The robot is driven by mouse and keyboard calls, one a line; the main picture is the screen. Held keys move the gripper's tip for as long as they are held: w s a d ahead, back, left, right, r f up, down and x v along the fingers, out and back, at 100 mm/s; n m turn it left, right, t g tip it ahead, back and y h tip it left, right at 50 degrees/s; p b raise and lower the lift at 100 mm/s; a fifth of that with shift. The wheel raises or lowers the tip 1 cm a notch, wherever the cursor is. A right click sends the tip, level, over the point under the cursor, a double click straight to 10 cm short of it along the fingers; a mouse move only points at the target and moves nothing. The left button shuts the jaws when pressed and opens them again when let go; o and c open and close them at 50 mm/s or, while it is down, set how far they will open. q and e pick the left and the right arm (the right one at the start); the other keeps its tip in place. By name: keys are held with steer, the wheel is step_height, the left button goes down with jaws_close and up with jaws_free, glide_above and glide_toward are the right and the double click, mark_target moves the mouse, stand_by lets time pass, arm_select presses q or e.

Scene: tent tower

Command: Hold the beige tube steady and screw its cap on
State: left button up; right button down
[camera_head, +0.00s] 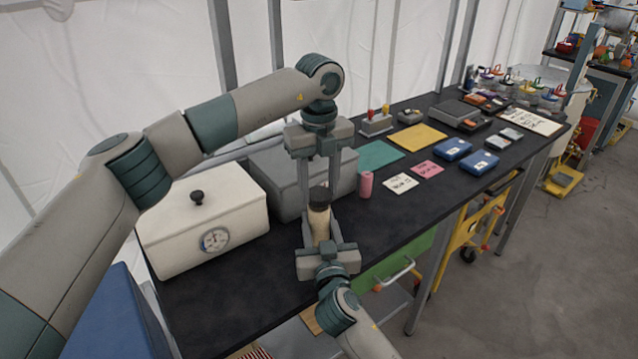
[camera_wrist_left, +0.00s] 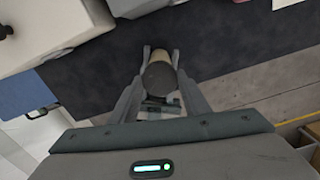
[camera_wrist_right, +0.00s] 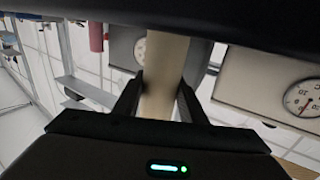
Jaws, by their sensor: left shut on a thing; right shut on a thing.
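The beige tube (camera_head: 319,222) stands upright over the front part of the black table, with its dark cap (camera_head: 319,196) at its top end. My left gripper (camera_head: 319,192) comes from above and is shut on the cap, which shows end-on between the fingers in the left wrist view (camera_wrist_left: 159,77). My right gripper (camera_head: 322,245) comes from the front and is shut on the tube's body, which also shows in the right wrist view (camera_wrist_right: 165,80). The cap sits in line with the tube. Whether its thread is engaged cannot be told.
A white lidded box (camera_head: 175,240) with a gauge stands left of the tube, and a grey box (camera_head: 275,185) behind it. A pink cylinder (camera_head: 366,185) stands close on the right. Cards, blue boxes (camera_head: 453,149) and a yellow sheet (camera_head: 418,137) lie farther right.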

mark_target(319, 227)
arm_select(q)
steer(key=shift+f, duration=0.1)
stand_by(0.4)
steer(key=shift+f, duration=0.8)
steer(key=shift+f, duration=0.55)
stand_by(0.5)
